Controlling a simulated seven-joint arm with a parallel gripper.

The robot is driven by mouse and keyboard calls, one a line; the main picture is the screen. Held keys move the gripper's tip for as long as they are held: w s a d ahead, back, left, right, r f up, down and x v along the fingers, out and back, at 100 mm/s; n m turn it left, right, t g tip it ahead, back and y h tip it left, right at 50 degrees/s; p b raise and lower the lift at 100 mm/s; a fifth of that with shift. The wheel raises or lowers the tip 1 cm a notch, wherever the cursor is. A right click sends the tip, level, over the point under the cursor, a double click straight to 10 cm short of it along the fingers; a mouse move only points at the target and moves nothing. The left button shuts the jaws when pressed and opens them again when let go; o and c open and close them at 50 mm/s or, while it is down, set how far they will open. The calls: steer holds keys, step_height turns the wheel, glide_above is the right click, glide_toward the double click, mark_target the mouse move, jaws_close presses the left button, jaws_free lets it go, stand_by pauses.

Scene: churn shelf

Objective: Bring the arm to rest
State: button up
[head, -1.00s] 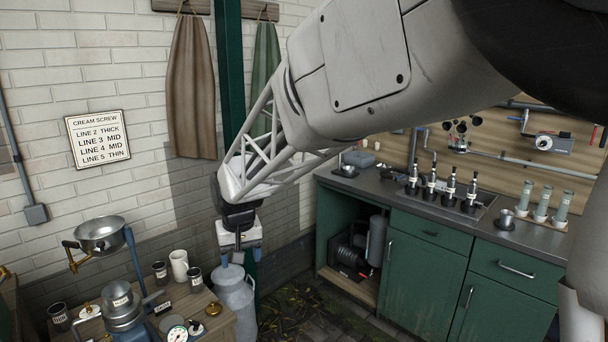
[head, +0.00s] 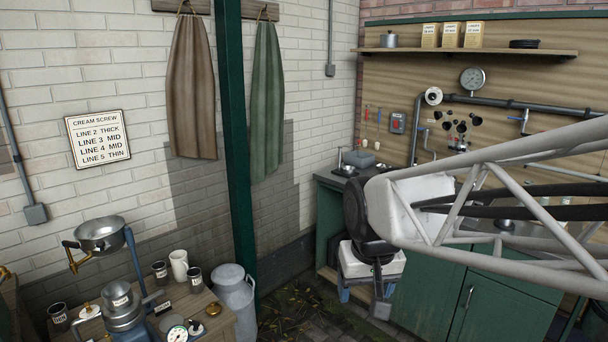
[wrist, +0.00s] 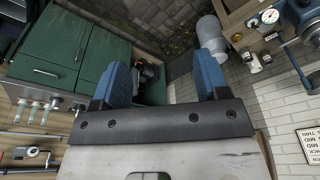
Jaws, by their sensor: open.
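My gripper (head: 358,292) hangs at the end of my arm in front of the green cabinets, at the right of the head view. In the wrist view its two blue fingers (wrist: 165,85) stand wide apart with nothing between them. In the head view, the fingers show only partly below the white gripper body. My arm reaches in from the right edge, and its lattice link covers part of the counter.
Green cabinets (head: 431,296) with a counter stand behind my gripper. A milk churn (head: 234,302) stands beside the wooden table at lower left, which holds a separator (head: 122,308) and several jars. A green post (head: 237,170) rises left of my arm.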

steer(key=s+d+f+m, duration=0.1)
steer(key=s+d+f, duration=0.1)
steer(key=s+d, duration=0.6)
steer(key=s, duration=0.5)
steer(key=shift+f+m+h, duration=0.2)
steer(key=shift+m+h, duration=0.1)
stand_by(1.6)
